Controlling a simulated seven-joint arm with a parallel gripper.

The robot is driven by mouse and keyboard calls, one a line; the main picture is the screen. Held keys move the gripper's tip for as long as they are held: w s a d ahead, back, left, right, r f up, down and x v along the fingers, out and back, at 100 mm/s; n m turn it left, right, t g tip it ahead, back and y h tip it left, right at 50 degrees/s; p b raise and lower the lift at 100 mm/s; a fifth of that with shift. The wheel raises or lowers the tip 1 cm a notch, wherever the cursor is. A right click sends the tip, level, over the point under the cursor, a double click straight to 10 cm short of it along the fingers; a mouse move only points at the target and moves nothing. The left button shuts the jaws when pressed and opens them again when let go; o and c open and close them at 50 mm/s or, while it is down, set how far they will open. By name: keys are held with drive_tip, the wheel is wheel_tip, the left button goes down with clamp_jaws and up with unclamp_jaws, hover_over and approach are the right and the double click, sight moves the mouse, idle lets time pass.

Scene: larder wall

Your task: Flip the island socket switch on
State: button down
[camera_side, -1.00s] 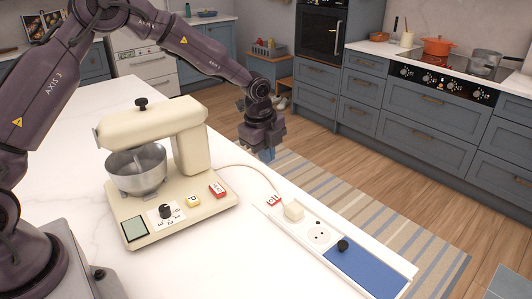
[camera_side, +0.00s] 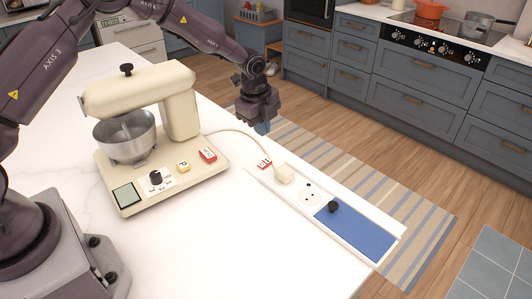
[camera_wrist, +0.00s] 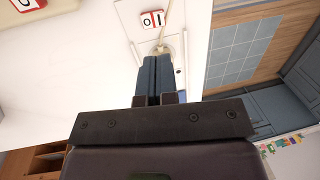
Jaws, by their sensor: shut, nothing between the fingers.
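The island socket switch (camera_side: 264,162) is a small red and white rocker at the near-mixer end of the white socket strip (camera_side: 296,204). In the wrist view the switch (camera_wrist: 152,19) shows O and I marks, just beyond my fingertips. I cannot tell which side is pressed. My gripper (camera_side: 263,127) is shut and empty, pointing down above the island, behind the switch in the side view. In the wrist view my gripper (camera_wrist: 158,60) has its blue fingers together, apart from the switch as far as I can see.
A cream stand mixer (camera_side: 150,120) with a steel bowl (camera_side: 127,138) stands to the left, with its own red rocker (camera_side: 207,155). Its cable runs to a cream plug (camera_side: 284,174) beside the switch. A blue panel (camera_side: 355,233) with a black knob (camera_side: 332,207) lies beyond.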

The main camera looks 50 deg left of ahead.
sight(263, 163)
drive_tip(key=f, duration=0.3)
drive_tip(key=w+f, duration=0.1)
drive_tip(key=f, duration=0.5)
drive_tip(key=shift+w+f, duration=0.25)
drive_tip(key=shift+w+f, duration=0.1)
drive_tip(key=shift+f, duration=0.15)
drive_tip(key=shift+s, duration=0.85)
drive_tip(key=shift+r, duration=0.1)
drive_tip(key=shift+r, duration=0.1)
